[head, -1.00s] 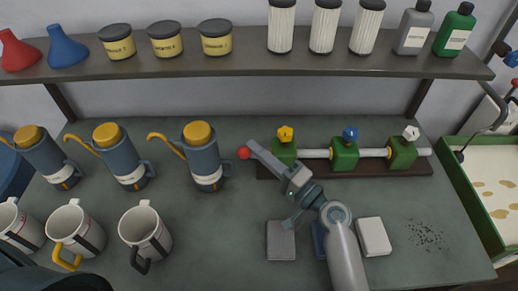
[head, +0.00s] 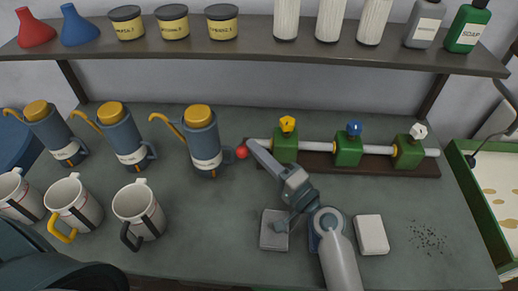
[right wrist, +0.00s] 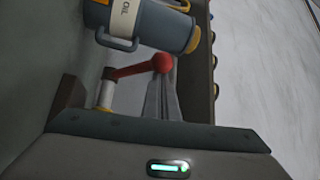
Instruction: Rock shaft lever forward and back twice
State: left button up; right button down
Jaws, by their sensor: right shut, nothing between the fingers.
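The shaft lever shows in the head view as a red ball knob (head: 242,152) at the left end of the silver shaft (head: 378,150). The shaft runs through green blocks (head: 348,151) on a dark base. My right gripper (head: 252,147) is shut with nothing between its fingers, its tips beside the red knob. In the right wrist view the red lever arm and ball (right wrist: 162,62) show at the fingertips (right wrist: 163,85). Whether they touch I cannot tell. My left gripper is not in view.
A blue oil can (head: 204,147) stands close left of the knob. More cans and several mugs (head: 138,208) stand further left. A grey box (head: 274,230) and a white box (head: 371,235) lie in front. A shelf (head: 250,54) spans the back.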

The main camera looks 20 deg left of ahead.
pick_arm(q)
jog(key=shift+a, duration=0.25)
pick_arm(e)
jog(key=shift+s+d, duration=0.1)
